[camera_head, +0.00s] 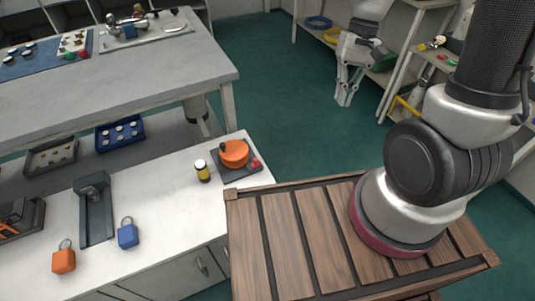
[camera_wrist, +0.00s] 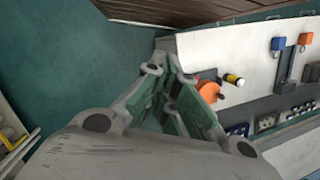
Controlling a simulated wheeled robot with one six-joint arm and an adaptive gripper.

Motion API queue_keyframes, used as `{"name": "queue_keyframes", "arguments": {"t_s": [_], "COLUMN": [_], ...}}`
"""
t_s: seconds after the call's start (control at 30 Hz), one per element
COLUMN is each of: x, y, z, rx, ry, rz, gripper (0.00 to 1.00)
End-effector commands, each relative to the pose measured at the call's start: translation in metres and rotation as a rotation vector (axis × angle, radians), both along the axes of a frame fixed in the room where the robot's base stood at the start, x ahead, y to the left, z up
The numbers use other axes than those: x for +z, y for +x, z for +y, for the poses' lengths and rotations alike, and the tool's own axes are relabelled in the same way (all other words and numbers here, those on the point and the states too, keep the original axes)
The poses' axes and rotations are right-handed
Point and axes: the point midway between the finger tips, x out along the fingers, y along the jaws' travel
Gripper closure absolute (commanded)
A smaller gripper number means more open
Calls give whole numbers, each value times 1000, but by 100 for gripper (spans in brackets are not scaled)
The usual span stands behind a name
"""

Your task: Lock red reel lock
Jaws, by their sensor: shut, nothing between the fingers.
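An orange reel (camera_head: 234,152) sits on a dark square base on the white counter. The small red reel lock (camera_head: 255,163) is at the right corner of that base; I cannot tell its setting. My gripper (camera_head: 345,98) hangs over the green floor in the head view, to the right of and apart from the reel. It is shut and empty. In the wrist view my gripper (camera_wrist: 178,88) fills the middle, with the orange reel (camera_wrist: 210,91) just beyond its right finger; the red lock is only partly visible there.
A yellow-and-black cylinder (camera_head: 202,171) stands left of the reel. Blue (camera_head: 127,235) and orange (camera_head: 64,259) padlocks lie on the counter near a dark bracket (camera_head: 94,207). A grey bench (camera_head: 150,85) stands behind.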

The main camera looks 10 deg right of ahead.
Motion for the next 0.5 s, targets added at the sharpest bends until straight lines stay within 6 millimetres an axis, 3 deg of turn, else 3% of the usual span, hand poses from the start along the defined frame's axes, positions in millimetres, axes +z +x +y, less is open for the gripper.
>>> {"name": "queue_keyframes", "arguments": {"t_s": [0.5], "x": [-156], "y": [37], "z": [73], "rx": [-507], "ry": [-8], "rz": [232], "gripper": [100]}}
